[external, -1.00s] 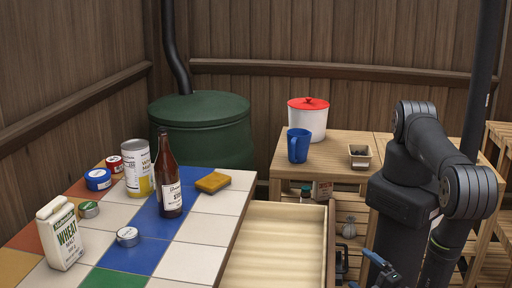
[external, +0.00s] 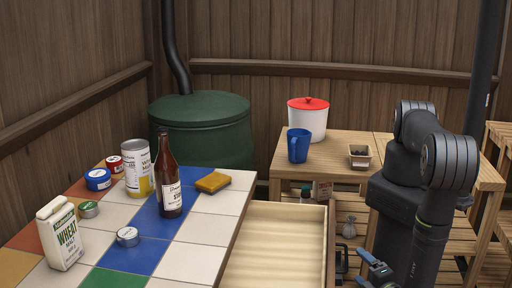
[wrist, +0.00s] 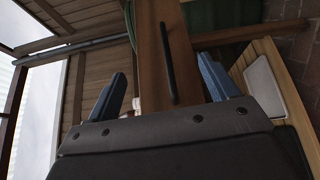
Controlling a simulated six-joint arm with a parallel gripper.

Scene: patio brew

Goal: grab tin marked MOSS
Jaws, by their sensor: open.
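Several small round tins stand on the tiled table: a red tin (external: 114,164), a blue tin (external: 98,179), a green-rimmed tin (external: 88,209) and a silver tin with a blue band (external: 128,237). I cannot read MOSS on any of them. My gripper (external: 368,270) is low at the bottom right, right of the open drawer and well away from the tins. In the wrist view its two blue fingers (wrist: 162,88) are spread wide with nothing between them. No tin shows there.
A brown bottle (external: 169,185), a large can (external: 138,168), a wheat carton (external: 60,236) and a yellow sponge (external: 212,182) share the table. An open drawer (external: 275,250) lies between table and arm. A blue mug (external: 298,146) stands on the wooden bench.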

